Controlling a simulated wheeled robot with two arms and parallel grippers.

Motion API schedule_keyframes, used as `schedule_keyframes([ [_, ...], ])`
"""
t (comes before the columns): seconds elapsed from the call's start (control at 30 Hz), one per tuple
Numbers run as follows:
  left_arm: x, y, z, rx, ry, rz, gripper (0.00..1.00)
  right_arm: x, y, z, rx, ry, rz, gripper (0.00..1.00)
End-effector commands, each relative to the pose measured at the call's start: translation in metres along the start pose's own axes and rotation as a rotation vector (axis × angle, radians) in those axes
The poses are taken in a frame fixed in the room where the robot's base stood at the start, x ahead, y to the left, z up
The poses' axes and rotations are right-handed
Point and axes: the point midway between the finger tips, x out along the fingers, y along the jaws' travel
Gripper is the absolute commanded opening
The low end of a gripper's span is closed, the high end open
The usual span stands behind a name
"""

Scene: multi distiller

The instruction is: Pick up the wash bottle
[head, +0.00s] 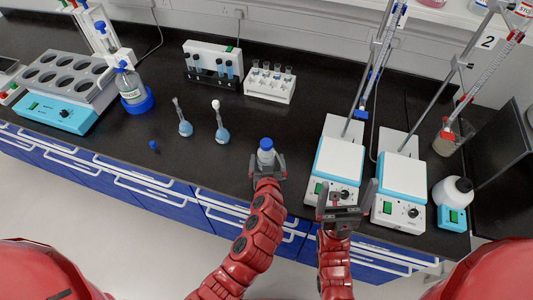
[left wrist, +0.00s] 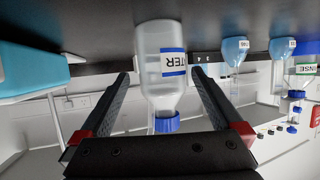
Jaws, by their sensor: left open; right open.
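A small clear bottle (head: 266,154) with a blue cap stands upright on the black counter, near its front edge; I take it as the wash bottle. The left wrist view, upside down, shows its body (left wrist: 158,78) with a blue-edged label ending in "TER". My left gripper (head: 267,171) is open, with one finger on each side of the bottle; in the left wrist view its fingers (left wrist: 161,80) stand apart from the body. My right gripper (head: 340,210) is open and empty in front of the left hotplate stirrer.
Two blue-and-white hotplate stirrers (head: 338,163) (head: 400,190) with stands are to the right. Two flasks (head: 185,127) (head: 222,133) and a small blue stopper (head: 153,146) are to the left. A tube rack (head: 270,86) stands behind. A larger labelled bottle (head: 131,88) is farther left.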

Motion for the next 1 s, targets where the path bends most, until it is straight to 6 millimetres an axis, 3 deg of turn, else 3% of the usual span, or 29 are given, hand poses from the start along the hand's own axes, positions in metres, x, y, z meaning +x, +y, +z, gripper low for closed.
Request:
schedule_keyframes([
  [0.27,0.013,-0.001,-0.003,0.002,0.001,0.0,1.0,0.012,0.001,-0.002,0.0,0.0,0.0,1.0],
  [0.47,0.035,-0.003,-0.001,0.001,-0.001,0.0,1.0,0.029,0.001,-0.005,0.0,0.0,0.0,1.0],
  [0.63,0.051,-0.002,0.0,0.0,0.002,0.0,1.0,0.031,0.002,-0.005,0.0,0.0,0.0,1.0],
  [1.0,0.056,-0.003,0.003,0.0,0.001,0.001,0.98,0.031,0.002,-0.005,0.0,0.0,0.0,1.0],
])
